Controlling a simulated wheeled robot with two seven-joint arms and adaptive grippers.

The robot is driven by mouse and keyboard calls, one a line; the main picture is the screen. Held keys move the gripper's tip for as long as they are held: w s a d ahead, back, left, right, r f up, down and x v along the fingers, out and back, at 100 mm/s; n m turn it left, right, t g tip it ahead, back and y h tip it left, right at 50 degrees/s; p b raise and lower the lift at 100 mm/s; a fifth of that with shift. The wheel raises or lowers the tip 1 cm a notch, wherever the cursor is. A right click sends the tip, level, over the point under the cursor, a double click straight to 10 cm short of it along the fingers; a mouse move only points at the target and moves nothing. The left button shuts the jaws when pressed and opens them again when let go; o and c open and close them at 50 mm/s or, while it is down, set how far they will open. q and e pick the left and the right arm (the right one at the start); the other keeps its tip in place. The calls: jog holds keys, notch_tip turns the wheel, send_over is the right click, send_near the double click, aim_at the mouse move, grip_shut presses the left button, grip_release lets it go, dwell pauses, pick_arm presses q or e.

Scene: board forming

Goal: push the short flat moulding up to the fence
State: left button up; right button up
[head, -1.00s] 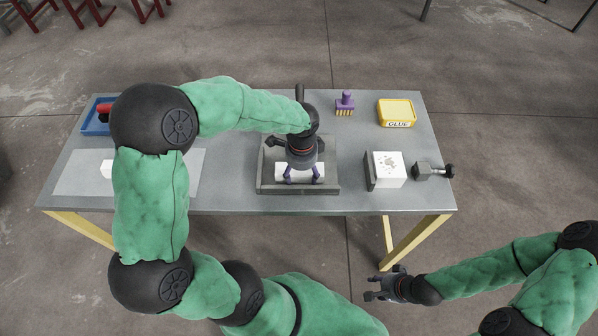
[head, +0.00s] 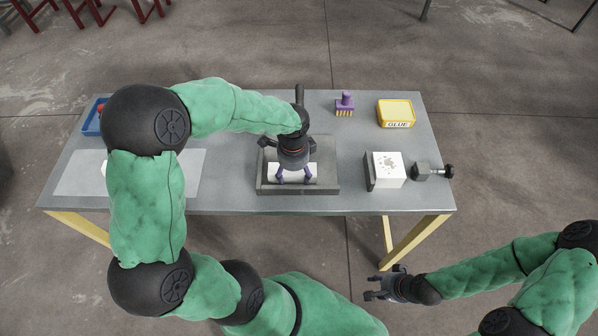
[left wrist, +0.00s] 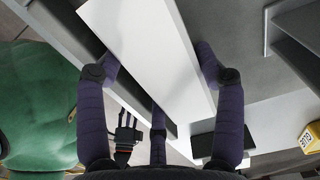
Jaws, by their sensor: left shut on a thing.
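The short flat moulding (head: 294,179) is a white strip lying in a grey fixture (head: 328,187) with raised edges, in the middle of the table. It also shows large in the left wrist view (left wrist: 150,55), beside a long dark grey raised edge. I cannot tell for sure which edge is the fence, or whether the moulding touches it. My left gripper (head: 294,182) is over the fixture, shut on the moulding with purple fingers either side. My right gripper (head: 372,284) is away from the table at the lower right, empty, its fingers apart.
A white block (head: 389,171) stands by a grey plate, with a dark screw clamp (head: 433,172) to its right. A yellow glue box (head: 396,112) and a purple brush (head: 344,104) stand behind. A pale mat (head: 80,174) and a blue tray (head: 91,122) lie left, partly behind my arm.

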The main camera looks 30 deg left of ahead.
pick_arm(q)
jog(key=shift+s+a+f, duration=0.1)
jog(key=shift+s+a, duration=0.5)
jog(key=shift+a, duration=0.25)
jog(key=o, duration=1.4)
jog(key=shift+w, duration=0.1)
notch_tip(320, 180, up, 12)
jog(key=shift+r, duration=0.1)
